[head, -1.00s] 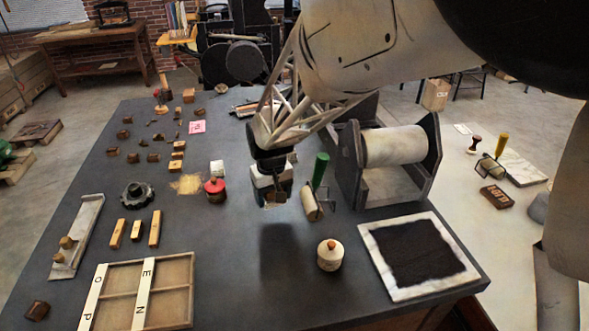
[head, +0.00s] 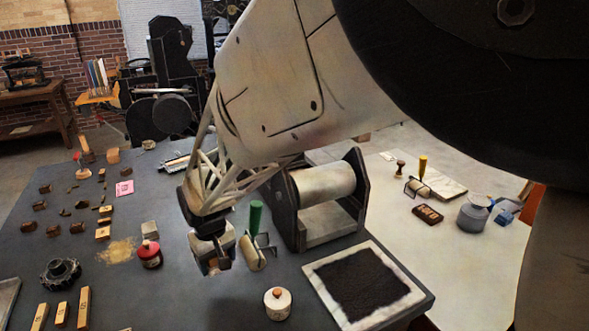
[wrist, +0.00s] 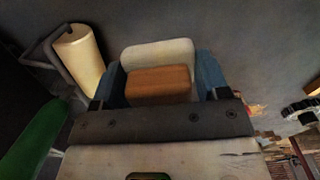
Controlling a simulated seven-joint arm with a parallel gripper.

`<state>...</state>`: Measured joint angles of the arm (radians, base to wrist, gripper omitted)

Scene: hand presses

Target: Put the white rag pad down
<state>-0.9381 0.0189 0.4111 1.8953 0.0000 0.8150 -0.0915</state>
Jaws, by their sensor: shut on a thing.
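My gripper (head: 214,262) hangs over the dark table between the red-lidded jar and the green-handled roller. In the wrist view its blue fingers (wrist: 160,84) are shut on the white rag pad (wrist: 158,52), with a wooden block (wrist: 155,85) on the pad between the fingers. In the head view the pad is mostly hidden by the fingers. I cannot tell the exact gap between the pad and the table.
The red-lidded jar (head: 149,256) and a pale cube (head: 149,229) stand left of my gripper. The green-handled roller (head: 254,240) is close on its right. A lidded white jar (head: 277,303) stands in front, near the black inked slab (head: 362,284). Bare table lies front-left.

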